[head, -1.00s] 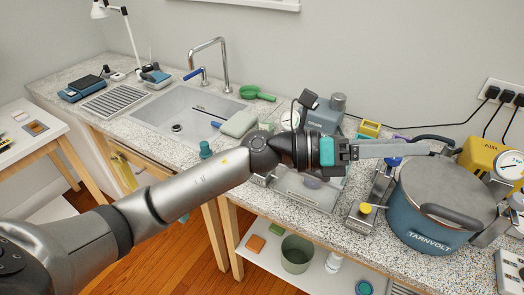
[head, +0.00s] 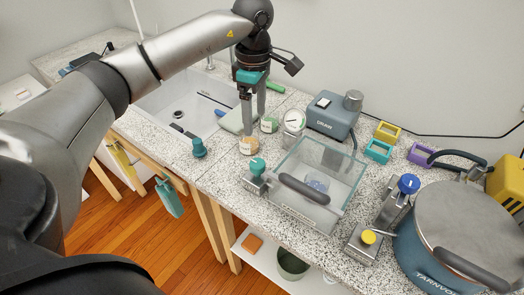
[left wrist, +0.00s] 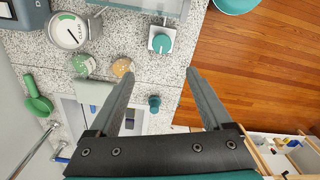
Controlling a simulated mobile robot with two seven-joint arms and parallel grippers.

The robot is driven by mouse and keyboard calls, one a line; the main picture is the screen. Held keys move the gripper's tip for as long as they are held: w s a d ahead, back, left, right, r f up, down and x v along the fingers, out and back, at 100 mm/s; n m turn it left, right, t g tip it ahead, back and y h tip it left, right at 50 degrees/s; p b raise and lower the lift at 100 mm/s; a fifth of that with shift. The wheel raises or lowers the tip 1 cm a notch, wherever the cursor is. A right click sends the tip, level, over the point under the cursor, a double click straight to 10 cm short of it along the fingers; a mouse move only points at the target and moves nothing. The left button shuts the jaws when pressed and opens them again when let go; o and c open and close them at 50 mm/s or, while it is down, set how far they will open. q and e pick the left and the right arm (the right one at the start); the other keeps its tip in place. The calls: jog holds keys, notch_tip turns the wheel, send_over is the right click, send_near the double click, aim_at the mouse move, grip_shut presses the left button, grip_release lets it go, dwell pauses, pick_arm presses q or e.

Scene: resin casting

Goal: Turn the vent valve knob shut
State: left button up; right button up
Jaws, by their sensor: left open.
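A teal round knob (head: 257,165) sits on a small silver block at the left of a clear-lidded chamber (head: 322,227). It also shows in the left wrist view (left wrist: 161,43), beyond and between my fingertips. A blue knob (head: 408,184) and a yellow knob (head: 368,237) stand on metal fittings left of the blue pot (head: 420,260). No label shows which is the vent valve. My left gripper (head: 254,122) points down, open and empty, above the counter by the sink, apart from every knob. It also shows in the left wrist view (left wrist: 160,73). My right gripper is out of view.
Small jars (head: 249,145) and a dial gauge (head: 293,121) stand close to my left gripper. A teal bottle-like piece (head: 198,147) stands near the counter's front edge. A grey-blue pump (head: 332,115) is behind the chamber. The sink (head: 165,108) lies left.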

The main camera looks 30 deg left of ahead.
pick_arm(q)
send_over(256, 162)
notch_tip(256, 162, down, 5)
notch_tip(256, 162, down, 10)
jog(key=shift+r, duration=0.1)
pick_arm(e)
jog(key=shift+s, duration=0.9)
pick_arm(q)
grip_shut()
